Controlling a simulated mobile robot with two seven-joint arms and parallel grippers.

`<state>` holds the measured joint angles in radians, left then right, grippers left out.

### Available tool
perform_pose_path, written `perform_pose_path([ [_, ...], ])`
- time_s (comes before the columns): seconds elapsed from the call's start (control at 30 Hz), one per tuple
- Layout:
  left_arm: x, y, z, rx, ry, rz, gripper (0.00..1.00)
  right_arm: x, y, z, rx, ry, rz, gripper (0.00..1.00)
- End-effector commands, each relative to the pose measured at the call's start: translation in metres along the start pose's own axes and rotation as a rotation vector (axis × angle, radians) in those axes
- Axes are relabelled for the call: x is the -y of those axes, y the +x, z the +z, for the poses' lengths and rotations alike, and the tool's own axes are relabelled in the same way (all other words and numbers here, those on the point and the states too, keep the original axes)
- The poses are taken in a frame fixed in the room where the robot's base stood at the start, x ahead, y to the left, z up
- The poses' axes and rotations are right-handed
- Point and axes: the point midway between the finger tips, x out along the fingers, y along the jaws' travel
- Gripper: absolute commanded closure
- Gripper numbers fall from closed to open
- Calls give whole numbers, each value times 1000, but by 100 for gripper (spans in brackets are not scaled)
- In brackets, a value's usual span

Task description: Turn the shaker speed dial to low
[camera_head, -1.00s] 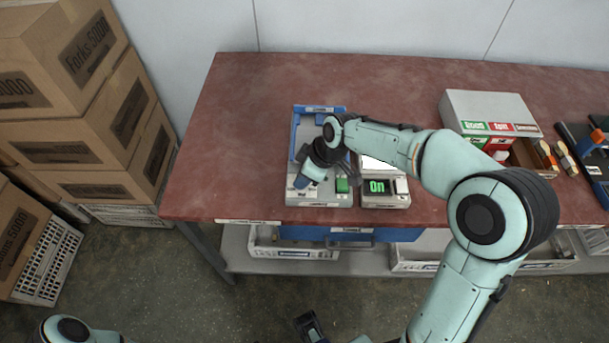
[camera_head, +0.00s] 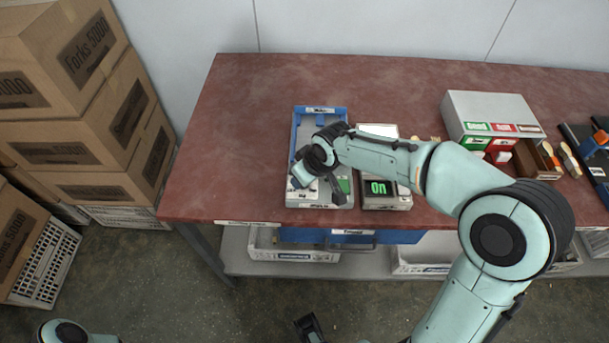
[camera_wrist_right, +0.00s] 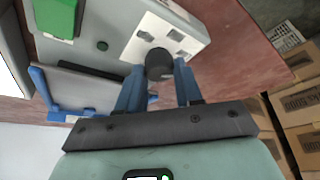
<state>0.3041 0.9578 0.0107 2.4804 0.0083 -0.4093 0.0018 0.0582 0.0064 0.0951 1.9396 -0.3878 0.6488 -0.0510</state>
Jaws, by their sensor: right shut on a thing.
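The shaker (camera_head: 297,130) is a grey machine with a blue-framed tray, near the table's front edge. It has a green button (camera_head: 346,185), also seen in the right wrist view (camera_wrist_right: 55,18). In that view the dark round speed dial (camera_wrist_right: 159,64) sits on a white panel (camera_wrist_right: 185,40) with several small markings. My right gripper (camera_wrist_right: 160,77) is shut on the dial, with a blue finger on each side. The marking at which the dial points is unclear. In the head view my right wrist covers the dial. A dark part, possibly my left gripper (camera_head: 310,328), shows at the bottom edge.
A device with a green "On" display (camera_head: 378,188) stands right beside the shaker. A grey box (camera_head: 490,108) and small coloured boxes stand farther right. Cardboard boxes (camera_head: 70,120) are stacked left of the table (camera_head: 230,120). The table's left part is clear.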

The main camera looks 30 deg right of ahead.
Motion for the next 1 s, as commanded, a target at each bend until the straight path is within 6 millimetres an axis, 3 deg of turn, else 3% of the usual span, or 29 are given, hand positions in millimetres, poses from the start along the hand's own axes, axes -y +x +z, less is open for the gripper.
perform_pose_path([
  [0.27,0,0,0,0,0,0,57,0,1,1,4,2,-1,95],
  [0.3,0,0,0,0,0,0,57,0,1,1,4,2,-1,52],
  [0.33,0,0,0,0,0,0,57,0,1,1,3,2,-1,42],
  [0.73,0,-1,0,1,0,0,57,0,-7,0,0,1,0,41],
  [1.0,-1,-8,4,12,-1,-2,57,0,-61,-1,-4,1,1,41],
])
